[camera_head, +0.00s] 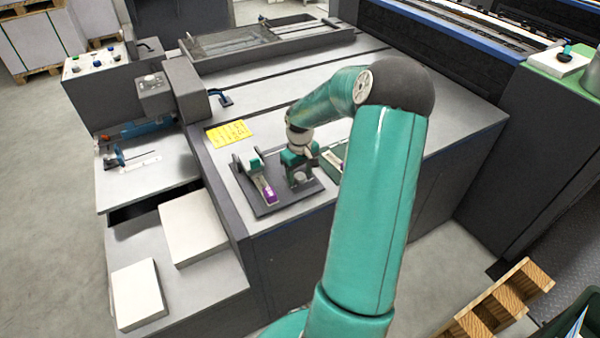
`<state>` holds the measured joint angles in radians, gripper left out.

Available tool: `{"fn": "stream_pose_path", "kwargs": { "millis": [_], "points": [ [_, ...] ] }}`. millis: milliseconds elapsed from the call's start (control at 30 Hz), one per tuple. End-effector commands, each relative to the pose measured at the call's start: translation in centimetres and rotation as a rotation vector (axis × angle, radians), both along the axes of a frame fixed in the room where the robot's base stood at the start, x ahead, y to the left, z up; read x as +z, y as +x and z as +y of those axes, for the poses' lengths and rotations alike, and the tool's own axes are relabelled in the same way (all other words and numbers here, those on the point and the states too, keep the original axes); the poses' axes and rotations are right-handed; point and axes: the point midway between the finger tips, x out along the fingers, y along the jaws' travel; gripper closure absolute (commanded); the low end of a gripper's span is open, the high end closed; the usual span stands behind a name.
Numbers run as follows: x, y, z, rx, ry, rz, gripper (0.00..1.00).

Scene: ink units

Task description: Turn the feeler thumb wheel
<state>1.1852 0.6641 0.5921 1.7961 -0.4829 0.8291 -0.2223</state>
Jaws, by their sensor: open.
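My teal arm reaches from the bottom of the head view to a dark tray (282,205) on the machine's grey top. My gripper (298,180) points down over this tray and is small in the picture. Its fingertips are hard to make out, and I cannot tell whether they touch anything. I cannot pick out the feeler thumb wheel with certainty. A small dark part with a blue tip (221,98) sticks out beside a dark grey block (187,88) to the left, well away from my gripper.
A purple-and-white piece (266,188) sits in the tray, left of my gripper. A yellow label sheet (228,134) lies behind it. Tools lie on a side shelf (150,180) at left. White paper stacks (193,228) rest lower left. A wooden pallet (500,300) stands lower right.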

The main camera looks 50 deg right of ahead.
Motion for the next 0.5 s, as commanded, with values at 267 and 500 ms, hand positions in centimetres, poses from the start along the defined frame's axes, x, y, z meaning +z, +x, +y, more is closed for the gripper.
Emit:
{"fn": "stream_pose_path", "kwargs": {
  "millis": [267,500],
  "points": [
    [0.03,-0.01,0.00,0.000,0.000,0.000,0.84],
    [0.03,0.00,0.03,-0.041,-0.001,0.002,0.88]
  ]
}}
